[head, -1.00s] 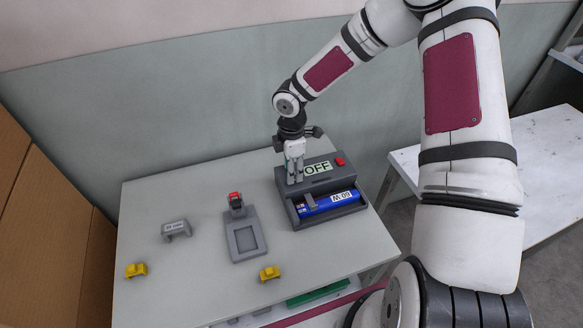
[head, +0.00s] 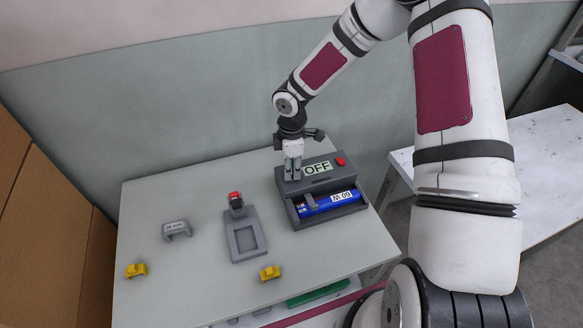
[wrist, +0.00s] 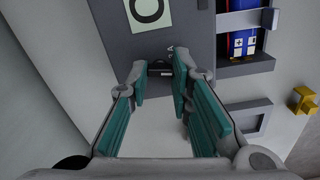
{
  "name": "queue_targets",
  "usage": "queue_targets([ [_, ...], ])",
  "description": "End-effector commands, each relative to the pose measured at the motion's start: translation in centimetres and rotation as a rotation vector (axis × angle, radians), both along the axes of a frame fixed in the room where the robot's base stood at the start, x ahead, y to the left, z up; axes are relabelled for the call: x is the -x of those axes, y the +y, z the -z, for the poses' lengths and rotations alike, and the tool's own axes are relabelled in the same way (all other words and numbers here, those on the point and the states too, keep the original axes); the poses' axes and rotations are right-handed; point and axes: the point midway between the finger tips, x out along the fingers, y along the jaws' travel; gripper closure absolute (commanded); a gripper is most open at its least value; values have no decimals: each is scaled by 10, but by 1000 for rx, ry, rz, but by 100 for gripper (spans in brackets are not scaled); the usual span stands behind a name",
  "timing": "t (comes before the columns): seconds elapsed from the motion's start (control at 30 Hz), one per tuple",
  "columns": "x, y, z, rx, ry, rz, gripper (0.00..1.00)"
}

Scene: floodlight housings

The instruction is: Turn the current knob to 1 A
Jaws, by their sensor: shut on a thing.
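The grey tester box (head: 325,183) stands at the back right of the table. Its display (head: 318,168) reads OFF, and a red button (head: 340,161) sits beside it. My gripper (head: 292,176) points down at the left end of the box's top. In the wrist view a small dark knob (wrist: 159,68) shows between the fingertips (wrist: 160,76), and the gripper is shut on it. The knob is hidden by the fingers in the head view, and its pointer setting cannot be read.
A blue 60 W pack (head: 327,203) lies in the box's front bay. Left of it are a grey fixture (head: 244,240) with a red-topped part (head: 236,199), a grey bracket (head: 176,229) and two yellow pieces (head: 136,270). The table's left back is clear.

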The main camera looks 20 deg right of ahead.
Motion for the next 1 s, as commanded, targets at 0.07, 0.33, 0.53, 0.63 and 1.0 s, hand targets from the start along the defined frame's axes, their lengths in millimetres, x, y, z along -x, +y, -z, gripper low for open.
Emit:
queue_targets([
  [0.07, -1, 0, -1, 2, -2, 61, 100],
  [0.33, -1, 0, 0, 3, -2, 293, 100],
  [0.53, -1, 0, 0, 2, -3, 438, 100],
  [0.63, -1, 0, 0, 1, -2, 495, 100],
  [1.0, -1, 0, -1, -1, -2, 600, 100],
])
